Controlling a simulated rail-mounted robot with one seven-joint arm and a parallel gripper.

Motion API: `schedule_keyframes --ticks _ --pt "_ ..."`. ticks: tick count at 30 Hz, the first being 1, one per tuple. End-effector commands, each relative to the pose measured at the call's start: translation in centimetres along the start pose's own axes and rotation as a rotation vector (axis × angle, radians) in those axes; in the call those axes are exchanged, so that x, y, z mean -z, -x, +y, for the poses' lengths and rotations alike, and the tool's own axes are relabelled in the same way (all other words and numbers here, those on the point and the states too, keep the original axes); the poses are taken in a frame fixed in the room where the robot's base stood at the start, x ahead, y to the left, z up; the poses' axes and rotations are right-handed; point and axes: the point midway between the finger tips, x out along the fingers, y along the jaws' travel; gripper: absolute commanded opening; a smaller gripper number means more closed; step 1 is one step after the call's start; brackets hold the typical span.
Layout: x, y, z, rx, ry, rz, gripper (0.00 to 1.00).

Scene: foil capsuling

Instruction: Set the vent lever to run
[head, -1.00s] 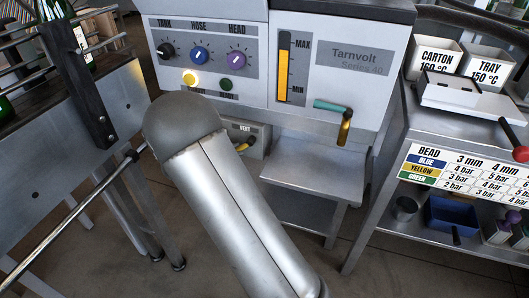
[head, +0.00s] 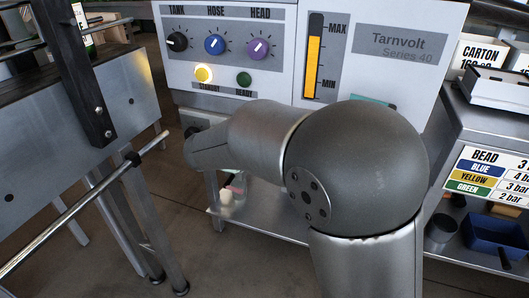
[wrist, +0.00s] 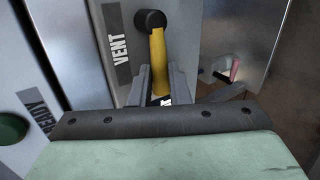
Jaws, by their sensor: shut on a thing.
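The vent lever (wrist: 157,55) is a yellow handle on a round black pivot (wrist: 150,19), beside a dark VENT label (wrist: 118,45) in the wrist view. My gripper (wrist: 160,80) has one grey finger on each side of the handle's outer part and is shut on it. In the wrist picture the handle runs down from the pivot, leaning slightly right. Part of a black-and-white marking shows between the fingers; it is mostly hidden.
The Tarnvolt panel carries the TANK, HOSE and HEAD knobs, a lit yellow STANDBY lamp (head: 204,73) and a dark green READY lamp (head: 244,79). A low metal shelf (head: 262,222) is below. A steel bench (head: 100,130) stands left; the chart stand (head: 490,180) is right.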

Motion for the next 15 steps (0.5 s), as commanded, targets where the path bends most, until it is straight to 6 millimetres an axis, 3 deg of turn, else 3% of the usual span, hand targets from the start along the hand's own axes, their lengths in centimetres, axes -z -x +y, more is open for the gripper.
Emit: schedule_keyframes --ticks 15 --pt "0.8 0.73 -0.2 0.001 -0.016 0.031 0.0"
